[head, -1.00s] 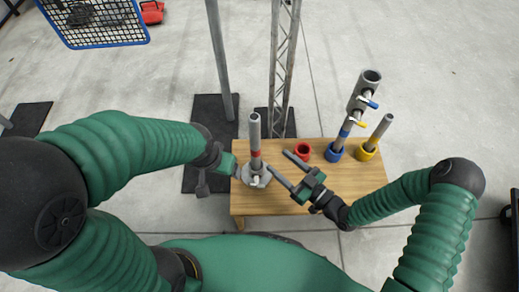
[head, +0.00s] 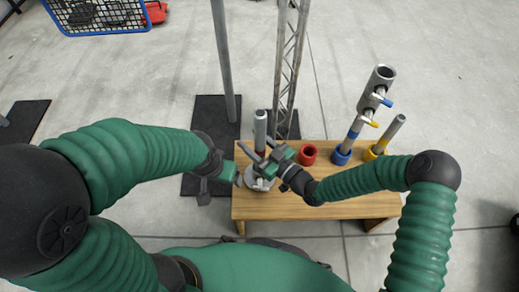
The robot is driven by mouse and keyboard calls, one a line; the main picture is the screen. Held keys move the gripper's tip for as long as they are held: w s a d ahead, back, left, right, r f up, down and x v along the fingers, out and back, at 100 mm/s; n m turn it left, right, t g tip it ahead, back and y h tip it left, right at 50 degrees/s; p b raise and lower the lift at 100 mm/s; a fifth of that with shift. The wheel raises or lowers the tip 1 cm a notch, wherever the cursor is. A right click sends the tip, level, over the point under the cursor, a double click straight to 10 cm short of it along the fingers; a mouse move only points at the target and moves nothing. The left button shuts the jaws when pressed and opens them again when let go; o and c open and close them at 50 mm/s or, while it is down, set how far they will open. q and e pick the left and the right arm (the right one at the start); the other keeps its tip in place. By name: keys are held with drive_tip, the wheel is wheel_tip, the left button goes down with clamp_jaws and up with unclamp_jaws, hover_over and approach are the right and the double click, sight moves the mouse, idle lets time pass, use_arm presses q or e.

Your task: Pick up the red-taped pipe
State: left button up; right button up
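The red-taped pipe (head: 260,124) is grey and stands upright on a round grey base (head: 257,183) at the left end of the wooden table. Its red band is mostly hidden behind my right gripper. My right gripper (head: 254,143) is at the pipe with its two fingers apart, one on each side of the pipe as seen from here. I cannot tell whether they touch it. My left gripper (head: 234,175) is low at the table's left edge, just left of the base. Its fingers are not clear.
On the wooden table (head: 330,208) stand an empty red ring holder (head: 308,154), a blue holder (head: 342,156) with a valve pipe (head: 375,92), and a yellow holder (head: 373,154) with a pipe. A metal post (head: 226,60) and lattice mast (head: 288,65) stand behind.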

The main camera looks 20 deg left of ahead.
drive_tip(key=shift+d, duration=0.15)
clamp_jaws()
use_arm(q)
drive_tip(key=shift+d, duration=0.1)
use_arm(e)
drive_tip(key=shift+r, duration=0.1)
